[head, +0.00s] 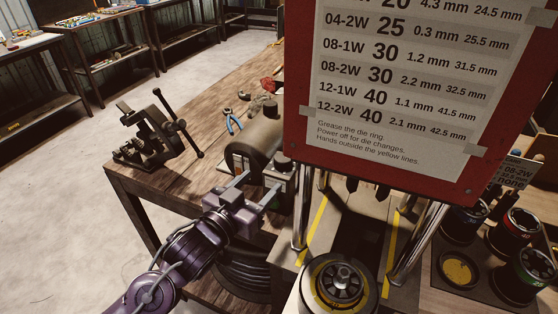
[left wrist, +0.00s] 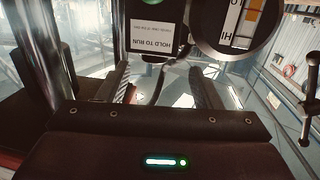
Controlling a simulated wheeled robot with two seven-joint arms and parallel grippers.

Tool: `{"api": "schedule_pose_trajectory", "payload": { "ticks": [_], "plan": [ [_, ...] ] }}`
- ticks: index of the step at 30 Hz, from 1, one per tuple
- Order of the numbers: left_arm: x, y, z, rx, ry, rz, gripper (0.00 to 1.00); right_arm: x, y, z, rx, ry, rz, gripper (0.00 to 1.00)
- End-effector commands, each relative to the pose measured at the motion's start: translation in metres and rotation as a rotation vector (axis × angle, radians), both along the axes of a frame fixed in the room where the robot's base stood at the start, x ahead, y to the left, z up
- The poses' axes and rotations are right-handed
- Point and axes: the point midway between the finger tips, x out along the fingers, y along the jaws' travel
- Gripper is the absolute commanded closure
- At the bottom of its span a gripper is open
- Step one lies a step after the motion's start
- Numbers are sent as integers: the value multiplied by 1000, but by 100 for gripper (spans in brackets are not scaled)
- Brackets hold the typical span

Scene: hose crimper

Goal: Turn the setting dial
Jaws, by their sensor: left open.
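My left gripper (head: 260,183) is open and empty beside the crimper, left of its metal posts. Its two fingers also show apart in the left wrist view (left wrist: 160,72). Close to the fingertips in the head view is a small dark block with a round top (head: 284,168). In the left wrist view a round dark-rimmed face (left wrist: 235,25) with white and orange patches and part of the letters HI is cut off by the top edge, beyond the right finger. I cannot tell whether it is the setting dial. My right gripper is out of view.
A red-framed settings chart (head: 395,90) hides much of the crimper. A HOLD TO RUN label (left wrist: 157,37) is near a green button (left wrist: 153,3). A vise (head: 155,135) and blue pliers (head: 233,121) are on the wooden bench (head: 190,185). Die sets (head: 515,228) stand at right.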

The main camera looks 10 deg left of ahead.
Motion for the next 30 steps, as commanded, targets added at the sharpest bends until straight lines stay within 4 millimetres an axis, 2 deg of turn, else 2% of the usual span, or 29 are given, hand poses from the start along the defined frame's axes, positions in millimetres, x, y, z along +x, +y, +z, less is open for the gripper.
{"api": "schedule_pose_trajectory", "payload": {
  "ticks": [5,18,22,30],
  "plan": [
    [9,-6,14,-20,-53,-30,41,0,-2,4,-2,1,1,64],
    [66,-27,14,-18,-50,-29,41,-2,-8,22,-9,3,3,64],
    [73,-30,13,-18,-49,-29,41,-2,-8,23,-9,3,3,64],
    [74,-30,11,-16,-48,-29,41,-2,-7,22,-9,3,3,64]
  ]
}}
